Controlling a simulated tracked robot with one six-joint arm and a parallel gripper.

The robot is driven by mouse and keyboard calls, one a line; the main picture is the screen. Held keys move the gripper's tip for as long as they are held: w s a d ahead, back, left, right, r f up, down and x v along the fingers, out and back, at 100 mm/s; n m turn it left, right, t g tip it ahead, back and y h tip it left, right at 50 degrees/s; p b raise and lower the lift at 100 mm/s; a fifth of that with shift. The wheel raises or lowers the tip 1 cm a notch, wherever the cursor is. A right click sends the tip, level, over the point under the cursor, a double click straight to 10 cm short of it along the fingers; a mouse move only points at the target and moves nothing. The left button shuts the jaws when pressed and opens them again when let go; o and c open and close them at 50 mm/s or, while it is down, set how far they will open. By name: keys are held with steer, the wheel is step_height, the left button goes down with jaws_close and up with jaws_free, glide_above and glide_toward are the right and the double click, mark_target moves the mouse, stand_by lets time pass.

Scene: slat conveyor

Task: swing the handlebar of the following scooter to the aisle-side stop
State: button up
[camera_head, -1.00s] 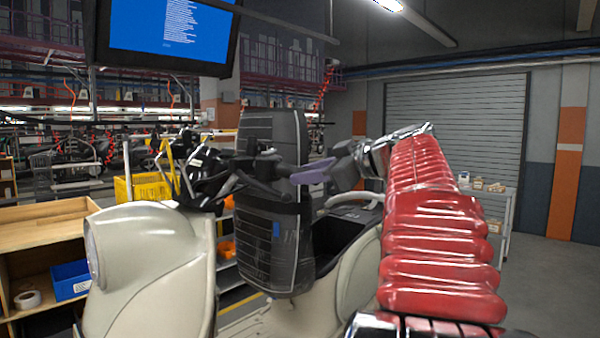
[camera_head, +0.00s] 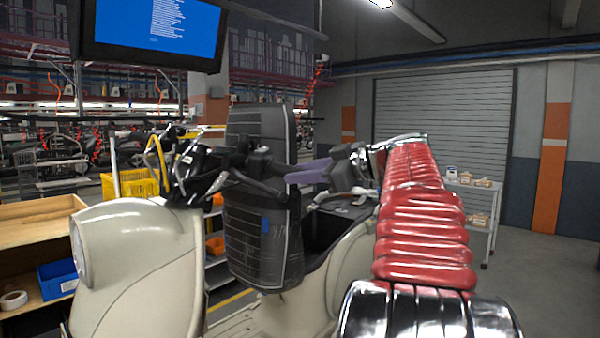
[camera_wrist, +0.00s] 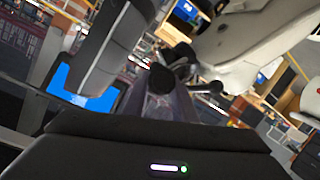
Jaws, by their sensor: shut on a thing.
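The cream scooter (camera_head: 135,262) stands in front of me, its front shield at left and its body running back to the right. Its dark handlebar (camera_head: 232,163), with black levers, sits above the front shield. My gripper (camera_head: 290,173), with lavender-grey fingers, reaches in from the right and is shut on the near end of the handlebar. In the wrist view my gripper (camera_wrist: 165,95) points up the picture at black handlebar parts (camera_wrist: 180,62). The fingers partly hide the grip. The cream body (camera_wrist: 245,45) fills the upper right there.
A tall dark padded panel (camera_head: 262,225) with a blue patch stands close behind the handlebar. A wooden shelf with a blue bin (camera_head: 57,278) is at left, a yellow crate (camera_head: 130,184) behind. A grey cart (camera_head: 482,205) stands at back right; floor there is open.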

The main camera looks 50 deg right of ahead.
steer(key=shift+w+d+f+n+y, duration=0.3)
steer(key=shift+d+f+y, duration=0.1)
steer(key=shift+d+f, duration=0.3)
steer(key=shift+d, duration=0.15)
steer(key=d+y, duration=0.1)
steer(key=w+d+f+n, duration=0.1)
steer(key=d, duration=0.1)
steer(key=shift+w+f+y, duration=0.15)
steer(key=shift+f+y, duration=0.05)
steer(key=shift+y, duration=0.2)
stand_by(0.4)
steer(key=shift+w+d+f+n+y, duration=0.4)
steer(key=shift+w+d+y, duration=0.05)
steer(key=shift+d, duration=0.3)
steer(key=shift+w+d+f+n+y, duration=0.35)
steer(key=shift+w+d+n+y, duration=0.1)
steer(key=shift+d, duration=0.35)
